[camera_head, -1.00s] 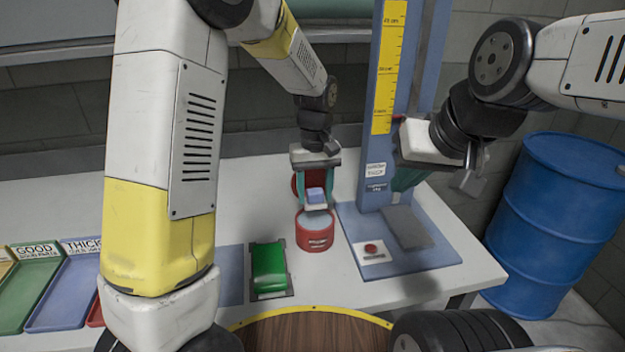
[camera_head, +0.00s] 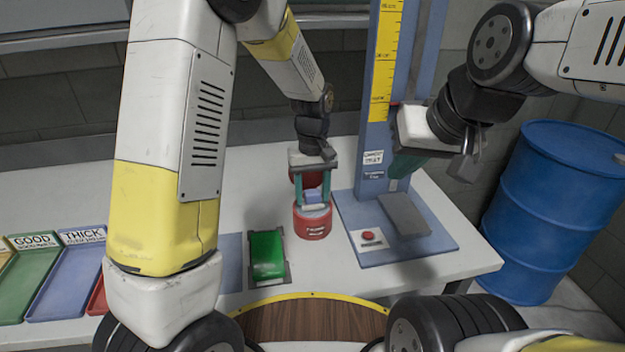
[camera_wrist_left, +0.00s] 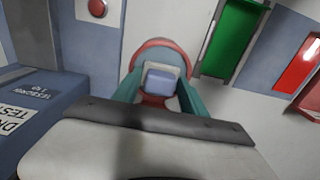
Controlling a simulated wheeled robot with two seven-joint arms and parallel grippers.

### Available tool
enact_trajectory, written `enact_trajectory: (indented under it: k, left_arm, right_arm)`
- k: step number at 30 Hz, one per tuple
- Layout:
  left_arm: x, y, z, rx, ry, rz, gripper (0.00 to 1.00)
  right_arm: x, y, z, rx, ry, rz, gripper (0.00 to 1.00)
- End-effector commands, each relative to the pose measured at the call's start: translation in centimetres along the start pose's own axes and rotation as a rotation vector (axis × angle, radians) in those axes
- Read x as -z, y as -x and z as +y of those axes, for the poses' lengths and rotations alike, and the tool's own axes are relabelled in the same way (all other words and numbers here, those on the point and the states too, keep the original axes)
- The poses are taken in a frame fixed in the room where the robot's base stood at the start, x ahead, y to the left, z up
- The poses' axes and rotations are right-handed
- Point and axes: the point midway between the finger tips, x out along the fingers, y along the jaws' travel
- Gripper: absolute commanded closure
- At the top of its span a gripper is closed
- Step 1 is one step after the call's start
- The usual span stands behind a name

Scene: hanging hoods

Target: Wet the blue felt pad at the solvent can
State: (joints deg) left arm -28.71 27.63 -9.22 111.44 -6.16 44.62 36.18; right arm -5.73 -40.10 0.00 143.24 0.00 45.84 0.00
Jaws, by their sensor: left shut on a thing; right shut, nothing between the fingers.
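The blue felt pad (camera_head: 315,197) is a small pale blue block on a light-coloured backing. My left gripper (camera_head: 312,192) is shut on it, with a teal finger on each side. The red solvent can (camera_head: 313,224) stands on the white table directly below, and the pad is at or just over its top. In the left wrist view the pad (camera_wrist_left: 160,81) shows between the fingers, with the can's red rim (camera_wrist_left: 163,48) around it. I cannot tell whether the pad touches the can. My right gripper (camera_head: 402,168) is shut and empty beside the blue column.
A blue test stand (camera_head: 374,100) with a yellow scale and a base with a red button (camera_head: 368,236) stands right of the can. A green piece (camera_head: 267,256) lies left of it. Trays (camera_head: 70,280) are at the far left. A blue drum (camera_head: 555,215) stands right of the table.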

Motion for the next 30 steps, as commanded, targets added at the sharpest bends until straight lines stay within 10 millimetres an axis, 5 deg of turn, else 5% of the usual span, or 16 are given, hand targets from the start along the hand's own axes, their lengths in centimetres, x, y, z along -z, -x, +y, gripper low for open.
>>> enact_trajectory:
  k: [30]
  left_arm:
    - [0.02, -0.76, 0.02, 0.000, 0.000, 0.000, 0.82]
  right_arm:
    - [0.00, 0.00, 0.00, 0.000, 0.000, 0.000, 1.00]
